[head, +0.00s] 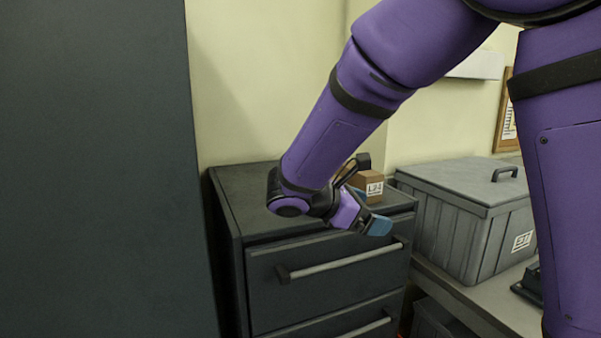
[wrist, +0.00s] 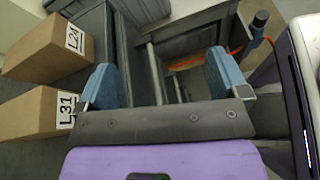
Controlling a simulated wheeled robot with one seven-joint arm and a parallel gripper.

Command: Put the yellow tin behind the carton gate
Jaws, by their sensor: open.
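My gripper (head: 372,222) is in front of the dark drawer cabinet's top right part in the head view. In the wrist view its two blue fingertips (wrist: 162,82) stand wide apart with nothing between them. One carton (head: 368,186) shows behind the gripper on the cabinet top. The wrist view shows two brown cartons, one labelled L24 (wrist: 42,52) and one labelled L31 (wrist: 32,118), with a gap between them. I see no yellow tin in either view; my arm hides part of the cabinet top.
The dark cabinet (head: 335,250) has drawers with long bar handles. A grey lidded bin (head: 465,215) stands to its right on a grey surface. A tall dark panel (head: 95,170) fills the left side. My arm crosses the middle of the head view.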

